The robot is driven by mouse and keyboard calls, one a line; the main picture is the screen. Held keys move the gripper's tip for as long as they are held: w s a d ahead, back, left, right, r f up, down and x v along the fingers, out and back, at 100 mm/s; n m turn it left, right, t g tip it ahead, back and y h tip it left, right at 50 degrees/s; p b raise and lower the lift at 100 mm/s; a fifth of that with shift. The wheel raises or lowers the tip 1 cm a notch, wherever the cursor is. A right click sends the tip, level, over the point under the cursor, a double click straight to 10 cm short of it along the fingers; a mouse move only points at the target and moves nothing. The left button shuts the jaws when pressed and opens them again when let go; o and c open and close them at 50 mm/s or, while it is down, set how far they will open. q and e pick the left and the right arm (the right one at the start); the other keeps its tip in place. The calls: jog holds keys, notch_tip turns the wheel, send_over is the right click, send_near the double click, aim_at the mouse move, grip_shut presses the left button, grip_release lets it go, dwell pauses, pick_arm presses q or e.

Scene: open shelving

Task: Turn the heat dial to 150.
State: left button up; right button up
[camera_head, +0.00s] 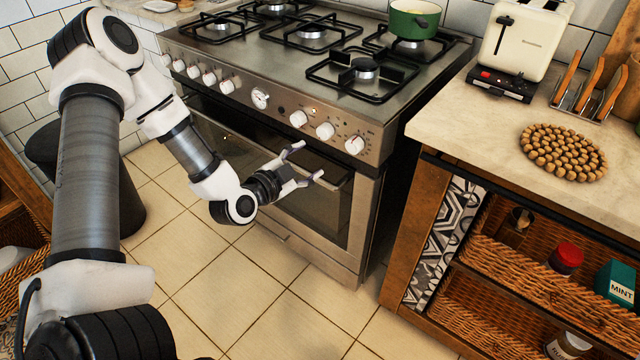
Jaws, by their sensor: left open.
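The stove (305,205) has a front panel with a row of white knobs. The rightmost knob (354,145) has small printed marks around it. Two more white knobs, a middle one (325,130) and a left one (298,118), sit beside it. The marks are too small to read, so I cannot tell which setting any knob points to. My left gripper (313,161) is open and empty in front of the oven door, below these three knobs and apart from them. My right gripper is not in view.
The oven handle (225,137) runs across the door behind my left gripper. A green pot (414,20) stands on the back right burner. The counter (470,125) at right holds a toaster (525,38) and a round wooden trivet (563,152). The tiled floor (215,290) is clear.

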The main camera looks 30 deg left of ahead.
aim_at(322, 135)
pick_arm(q)
jog(key=w+b, duration=0.2)
jog(key=w+a+n+t+b, duration=0.1)
jog(key=w+b, duration=0.1)
jog(key=w, duration=0.1)
jog(key=w+t+b, duration=0.1)
jog(key=w+b, duration=0.1)
jog(key=w, duration=0.1)
jog(key=shift+w+a+r+y, duration=0.2)
jog(key=shift+a+r+y, duration=0.05)
jog(key=shift+a+y, duration=0.15)
jog(key=shift+w+r, duration=0.1)
jog(key=shift+w, duration=0.25)
jog(key=c, duration=1.1)
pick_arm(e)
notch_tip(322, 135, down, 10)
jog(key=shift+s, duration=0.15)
